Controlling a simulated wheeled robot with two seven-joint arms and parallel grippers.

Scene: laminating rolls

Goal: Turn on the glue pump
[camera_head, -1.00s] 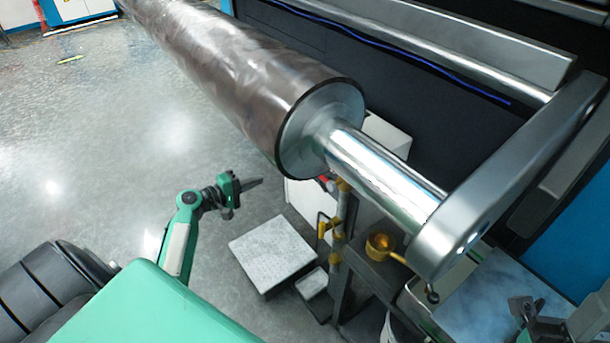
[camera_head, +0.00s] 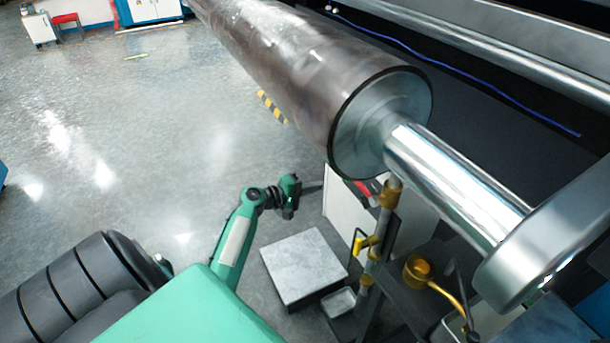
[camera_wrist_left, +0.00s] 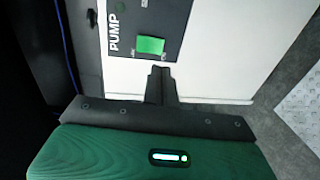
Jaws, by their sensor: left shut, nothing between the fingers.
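The glue pump is a white box (camera_head: 338,205) under the end of the big roll in the head view, partly hidden by pipes. In the left wrist view its white face (camera_wrist_left: 228,45) carries a dark panel (camera_wrist_left: 170,17) lettered PUMP, with a green rectangular switch (camera_wrist_left: 150,45) at its edge. My left gripper (camera_head: 320,188) is shut and empty, its tips pointing at the box. In the left wrist view its fingertips (camera_wrist_left: 160,72) appear just below the green switch; I cannot tell whether they touch it. My right gripper is not visible.
The large wrapped roll (camera_head: 300,65) and its shiny shaft (camera_head: 455,185) hang above the pump. A brass-coloured pipe (camera_head: 385,225), a brass ladle (camera_head: 420,270) and a pale slab (camera_head: 304,265) stand near it. Open floor (camera_head: 150,150) lies to the left.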

